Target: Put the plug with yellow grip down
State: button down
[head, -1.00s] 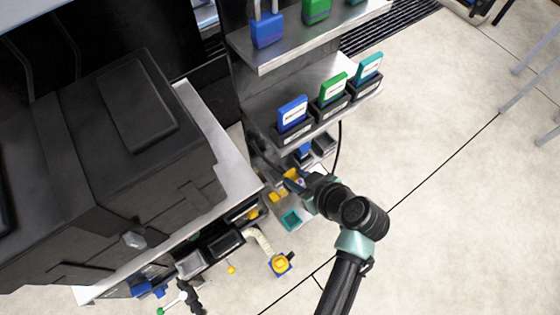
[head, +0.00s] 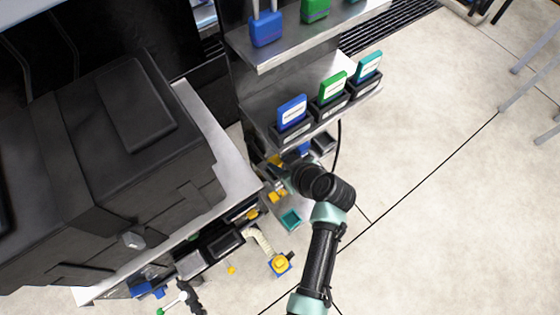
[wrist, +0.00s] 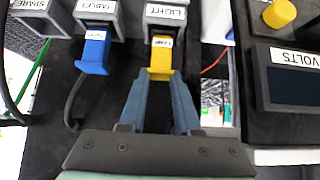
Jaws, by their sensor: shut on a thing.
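The plug with yellow grip (wrist: 161,58) is in the upper middle of the wrist view, with a white label on its top. My gripper (wrist: 161,90) is shut on it, with one blue-grey finger on each side. The plug's far end meets the front of a grey socket marked LIGHT (wrist: 166,14). I cannot tell whether it is seated in the socket or just in front of it. In the head view my arm's wrist links hide most of the gripper and the plug.
A blue plug (wrist: 94,52) with a black cable is in the socket to the left. A socket marked SPARE (wrist: 38,14) is farther left. A dark VOLTS panel (wrist: 288,76) and a yellow knob (wrist: 279,13) stand to the right. Shelves with labelled blocks (head: 292,111) are above my arm.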

jog(key=c, duration=0.6)
grip_release()
jog(key=shift+f, duration=0.1)
jog(key=shift+r, duration=0.25)
jog(key=p+v, duration=0.1)
jog(key=v, duration=1.1)
jog(key=shift+s+f+p, duration=0.1)
jog(key=shift+f+p, duration=0.05)
jog(key=shift+p, duration=0.25)
jog(key=shift+d, duration=0.1)
